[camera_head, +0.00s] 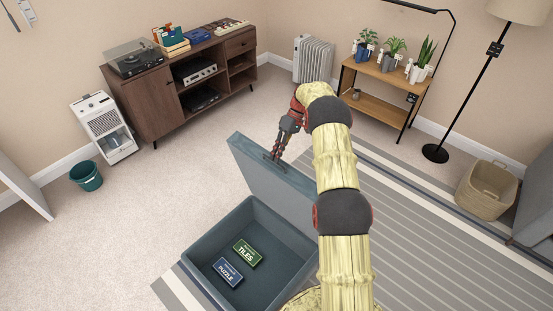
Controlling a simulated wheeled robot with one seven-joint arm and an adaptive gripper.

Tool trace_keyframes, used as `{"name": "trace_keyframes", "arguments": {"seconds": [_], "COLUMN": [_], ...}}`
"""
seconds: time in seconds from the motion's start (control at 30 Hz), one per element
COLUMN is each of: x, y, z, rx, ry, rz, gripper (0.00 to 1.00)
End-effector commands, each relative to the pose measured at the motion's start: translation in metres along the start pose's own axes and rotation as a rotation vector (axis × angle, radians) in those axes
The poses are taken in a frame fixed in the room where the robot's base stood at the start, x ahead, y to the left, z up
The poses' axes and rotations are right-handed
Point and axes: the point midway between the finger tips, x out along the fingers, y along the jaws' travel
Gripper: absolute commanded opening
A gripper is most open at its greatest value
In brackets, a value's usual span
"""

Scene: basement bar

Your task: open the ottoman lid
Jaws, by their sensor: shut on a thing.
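The ottoman (191,259) is a blue-grey box at the bottom centre of the head view. Its lid (246,163) stands raised, roughly upright, at the box's far side. The inside is exposed and holds a green box marked TILES (247,253) and a blue box marked PUZZLE (227,272). My gripper (276,155) is at the lid's top edge, shut on it from above. My arm reaches over the right side of the ottoman and hides part of the lid and the box there.
A striped rug (430,240) lies to the right, with a wicker basket (487,190) and a floor lamp (435,152). A wooden cabinet (150,104), a white appliance (104,127) and a teal bin (86,175) stand at the left. Bare carpet (130,222) lies left of the ottoman.

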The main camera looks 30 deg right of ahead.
Motion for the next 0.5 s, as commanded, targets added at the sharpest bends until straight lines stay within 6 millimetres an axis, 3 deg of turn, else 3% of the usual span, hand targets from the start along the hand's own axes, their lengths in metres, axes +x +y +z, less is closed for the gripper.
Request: {"name": "trace_keyframes", "arguments": {"seconds": [0.03, 0.4, 0.43, 0.5], "x": [0.0190, 0.0198, 0.0198, 0.0200], "y": [0.0109, 0.0109, 0.0108, 0.0107], "z": [0.0069, 0.0076, 0.0077, 0.0078], "rx": [0.011, 0.011, 0.011, 0.011], "ry": [-0.015, -0.016, -0.017, -0.017], "rz": [-0.004, -0.006, -0.006, -0.007], "gripper": [0.00, 0.00, 0.09, 0.13]}}
